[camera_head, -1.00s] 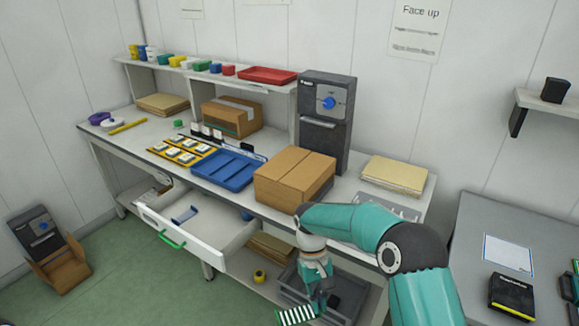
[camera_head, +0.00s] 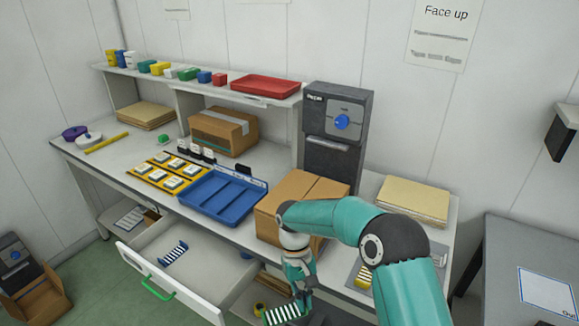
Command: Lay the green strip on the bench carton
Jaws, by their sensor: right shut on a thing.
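A green-and-white striped strip (camera_head: 282,313) is in my right gripper (camera_head: 301,296), low at the bottom edge of the head view. The gripper is shut on it, in front of the bench and below the bench top. A brown carton (camera_head: 284,192) stands closed on the bench, behind and above the gripper; my right arm covers part of its front. Another brown carton (camera_head: 223,130) with a pale tape band sits farther back under the shelf. My left gripper is out of view.
A blue tray (camera_head: 221,211) lies left of the front carton, and a dark dispenser (camera_head: 335,135) stands behind it. An open white drawer (camera_head: 205,262) juts out left of the gripper; a blue striped strip (camera_head: 173,253) lies inside. Brown folders (camera_head: 413,200) lie at right.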

